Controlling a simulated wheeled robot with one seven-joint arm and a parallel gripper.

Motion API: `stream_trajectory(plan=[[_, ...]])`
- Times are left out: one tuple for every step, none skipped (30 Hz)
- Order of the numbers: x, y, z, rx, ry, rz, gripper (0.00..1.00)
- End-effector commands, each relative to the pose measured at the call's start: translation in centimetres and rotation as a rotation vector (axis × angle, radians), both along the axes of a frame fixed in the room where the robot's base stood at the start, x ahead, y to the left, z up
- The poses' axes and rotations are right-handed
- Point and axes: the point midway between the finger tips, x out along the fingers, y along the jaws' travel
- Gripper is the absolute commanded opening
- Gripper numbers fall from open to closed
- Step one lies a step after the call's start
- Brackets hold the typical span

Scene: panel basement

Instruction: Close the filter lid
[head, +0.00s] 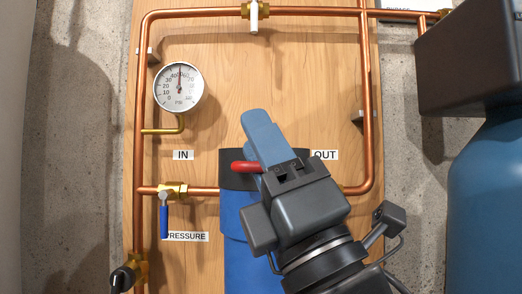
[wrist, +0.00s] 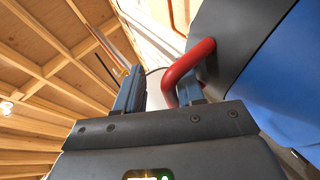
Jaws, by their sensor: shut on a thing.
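The filter is a blue housing (head: 240,245) with a black lid (head: 233,180) at its top, in the lower middle of the head view. A red handle (head: 244,167) sticks out of the lid to the left. My gripper (head: 262,128) reaches over the lid from the lower right and hides much of it. In the wrist view the red handle (wrist: 178,68) bends out of the dark lid (wrist: 228,35) and passes between the fingers of my gripper (wrist: 160,88). The gripper is shut on the handle. The lid looks seated on the housing, but my arm hides its right side.
Copper pipes (head: 366,100) frame the wooden panel (head: 230,70). A pressure gauge (head: 179,87) is at upper left. A blue-handled valve (head: 164,215) is left of the filter, and a white-handled valve (head: 254,20) is at the top. A large blue tank (head: 490,200) stands close on the right.

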Motion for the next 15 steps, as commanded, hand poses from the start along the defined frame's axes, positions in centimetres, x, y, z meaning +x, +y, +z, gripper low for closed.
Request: stream_trajectory(plan=[[-0.18,0.38,-0.75,0.004,0.015,0.016,0.23],[-0.16,0.37,-0.77,0.004,0.016,0.015,0.23],[-0.15,0.38,-0.79,0.004,0.016,0.015,0.23],[-0.13,0.38,-0.81,0.004,0.017,0.015,0.23],[-0.11,0.38,-0.82,0.003,0.018,0.015,0.23],[-0.10,0.38,-0.84,0.004,0.018,0.016,0.23],[-0.09,0.38,-0.85,0.004,0.019,0.015,0.23],[-0.08,0.39,-0.86,0.004,0.019,0.015,0.23],[-0.06,0.39,-0.87,0.003,0.020,0.015,0.23],[-0.06,0.39,-0.88,0.003,0.020,0.015,0.23],[-0.04,0.38,-0.90,0.003,0.020,0.015,0.23],[-0.05,0.36,-0.94,0.003,0.021,0.015,0.23],[-0.06,0.32,-1.00,0.003,0.021,0.015,0.23],[-0.10,0.26,-1.09,0.003,0.022,0.014,0.23],[-0.17,0.13,-1.25,0.003,0.022,0.013,0.23]])
